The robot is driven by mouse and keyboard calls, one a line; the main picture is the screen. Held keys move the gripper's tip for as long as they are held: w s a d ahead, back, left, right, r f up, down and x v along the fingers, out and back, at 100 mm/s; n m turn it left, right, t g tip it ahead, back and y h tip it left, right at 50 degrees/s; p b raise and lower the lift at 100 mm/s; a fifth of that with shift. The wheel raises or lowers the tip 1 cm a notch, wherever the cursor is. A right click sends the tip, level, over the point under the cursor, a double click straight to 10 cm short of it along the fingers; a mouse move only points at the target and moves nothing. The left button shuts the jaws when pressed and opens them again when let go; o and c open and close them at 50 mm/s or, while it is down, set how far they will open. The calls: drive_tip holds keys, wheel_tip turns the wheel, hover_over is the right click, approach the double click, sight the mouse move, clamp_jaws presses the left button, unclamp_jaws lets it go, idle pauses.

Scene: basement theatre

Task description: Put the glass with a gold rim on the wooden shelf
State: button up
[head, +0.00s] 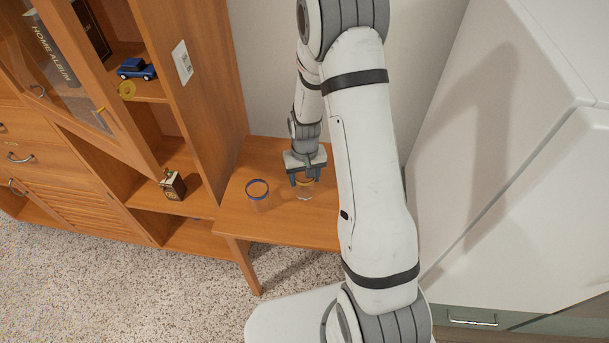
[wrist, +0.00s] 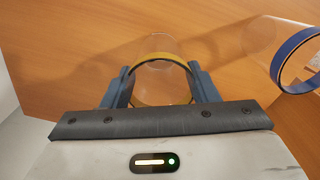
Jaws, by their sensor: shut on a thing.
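The glass with a gold rim (wrist: 158,57) is between the two fingers of my gripper (wrist: 160,88) in the wrist view, and the gripper is shut on it. In the head view the glass (head: 304,189) shows partly below my gripper (head: 306,178), over the wooden table. I cannot tell whether its base touches the table top. The wooden shelf (head: 150,199) is the open compartment of the cabinet to the left of the table. A small dark bottle with a gold label (head: 173,185) stands on it.
A glass with a blue rim (head: 257,189) stands on the wooden table (head: 235,218), left of my gripper; it also shows in the wrist view (wrist: 298,60). A cabinet side panel (head: 195,100) rises beside the table.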

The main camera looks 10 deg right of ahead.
drive_tip(key=shift+f, duration=0.1)
drive_tip(key=o, duration=1.1)
drive_tip(key=shift+s, duration=0.1)
